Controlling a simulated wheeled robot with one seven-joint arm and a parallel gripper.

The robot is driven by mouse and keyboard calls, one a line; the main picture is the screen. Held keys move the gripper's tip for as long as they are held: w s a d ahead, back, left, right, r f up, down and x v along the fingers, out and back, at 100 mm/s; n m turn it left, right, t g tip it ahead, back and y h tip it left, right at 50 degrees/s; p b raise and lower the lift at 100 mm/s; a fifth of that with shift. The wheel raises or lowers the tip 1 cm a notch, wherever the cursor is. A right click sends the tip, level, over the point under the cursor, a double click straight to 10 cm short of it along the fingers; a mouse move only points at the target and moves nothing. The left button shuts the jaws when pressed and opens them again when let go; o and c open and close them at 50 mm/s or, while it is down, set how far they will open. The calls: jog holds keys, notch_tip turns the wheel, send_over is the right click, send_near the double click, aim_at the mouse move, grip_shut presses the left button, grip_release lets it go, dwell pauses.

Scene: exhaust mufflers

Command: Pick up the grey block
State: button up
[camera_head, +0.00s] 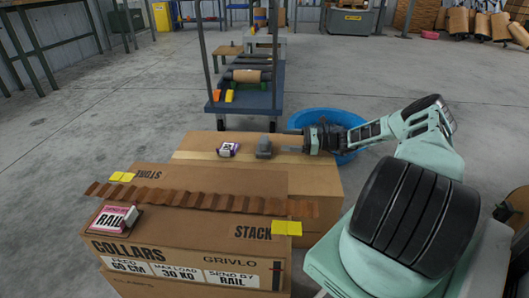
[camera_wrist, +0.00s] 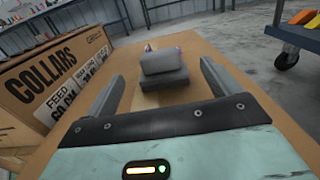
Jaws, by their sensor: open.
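The grey block (camera_head: 264,147) sits on top of the rear cardboard box (camera_head: 318,177), with a smaller raised part on a wider base. In the wrist view the grey block (camera_wrist: 164,69) lies ahead, between the two fingers and near their tips. My gripper (camera_head: 290,140) is to the right of the block in the head view, low over the box top. In the wrist view my gripper (camera_wrist: 162,75) is open, one finger on each side of the block, with gaps on both sides. I cannot tell from these frames whether a finger touches it.
A small purple and white box (camera_head: 228,149) lies left of the block. A blue tub (camera_head: 325,118) stands behind my arm. A blue cart (camera_head: 246,100) stands beyond.

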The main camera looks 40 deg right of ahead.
aim_at(261, 139)
jog(key=b+x, duration=0.2)
jog(key=x, duration=0.4)
jog(key=shift+f, duration=0.1)
jog(key=b+x, duration=0.2)
jog(key=x, duration=0.1)
jog(key=b+x, duration=0.1)
jog(key=shift+w+a+f+b, duration=0.15)
jog(key=shift+a+f+b, duration=0.15)
jog(key=shift+a+b, duration=0.1)
jog(key=shift+w+a+r, duration=0.15)
jog(key=shift+w+r, duration=0.05)
jog(key=shift+w, duration=0.1)
jog(key=c, duration=1.1)
